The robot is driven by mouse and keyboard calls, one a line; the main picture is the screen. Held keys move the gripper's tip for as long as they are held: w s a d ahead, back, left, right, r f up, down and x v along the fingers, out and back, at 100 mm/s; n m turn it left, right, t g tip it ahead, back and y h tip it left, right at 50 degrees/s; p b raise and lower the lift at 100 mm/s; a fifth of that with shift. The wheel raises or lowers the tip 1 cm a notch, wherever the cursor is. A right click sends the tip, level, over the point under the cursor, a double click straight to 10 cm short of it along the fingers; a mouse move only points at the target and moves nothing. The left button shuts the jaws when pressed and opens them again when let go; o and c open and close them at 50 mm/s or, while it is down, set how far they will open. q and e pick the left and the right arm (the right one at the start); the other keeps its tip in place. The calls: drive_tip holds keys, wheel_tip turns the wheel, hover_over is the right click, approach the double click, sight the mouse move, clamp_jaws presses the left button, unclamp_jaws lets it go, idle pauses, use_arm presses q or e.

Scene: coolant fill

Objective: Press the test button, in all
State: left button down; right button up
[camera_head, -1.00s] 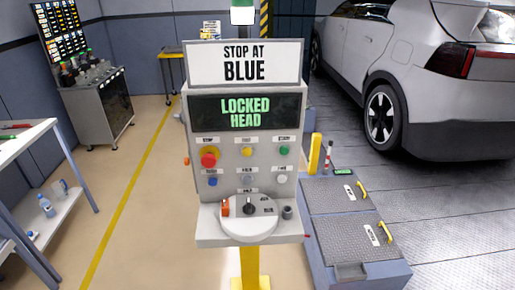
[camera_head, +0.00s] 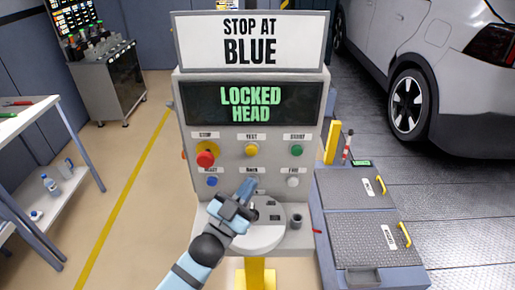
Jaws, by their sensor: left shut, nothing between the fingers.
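The control panel (camera_head: 185,130) stands on a yellow post, with a screen (camera_head: 252,104) reading "LOCKED HEAD" and a sign above reading "STOP AT BLUE". The yellow test button (camera_head: 251,149) sits in the middle of the upper row under a "TEST" label. The red stop button (camera_head: 205,159) is to its left and the green start button (camera_head: 296,150) to its right. My left gripper (camera_head: 249,186) is shut and empty, in front of the panel just below the yellow button. It hides part of the lower row and the dial. My right gripper is out of view.
A blue button (camera_head: 211,182) and a white button (camera_head: 292,182) flank my left gripper. The round dial plate (camera_head: 262,238) lies below it on the panel's shelf. A ribbed metal platform (camera_head: 350,190) and a car (camera_head: 450,80) are to the right; a workbench (camera_head: 25,125) is at left.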

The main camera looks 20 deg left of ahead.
sight(252, 151)
use_arm(q)
drive_tip(key=shift+s, duration=0.2)
drive_tip(key=w+a+b, duration=0.1)
drive_tip(key=w+a, duration=0.1)
drive_tip(key=w, duration=0.6)
drive_tip(key=shift+w+a+b, duration=0.25)
drive_tip(key=shift+w+b, duration=0.05)
drive_tip(key=shift+b, duration=0.05)
drive_tip(key=shift+w, duration=0.1)
idle(1.8)
drive_tip(key=shift+w+a, duration=0.1)
drive_tip(key=shift+w, duration=0.2)
drive_tip(key=shift+w+a, duration=0.15)
drive_tip(key=shift+w, duration=0.35)
idle(0.6)
drive_tip(key=shift+s, duration=0.15)
drive_tip(key=shift+s+d, duration=0.25)
drive_tip(key=shift+s, duration=0.55)
drive_tip(key=shift+p, duration=0.3)
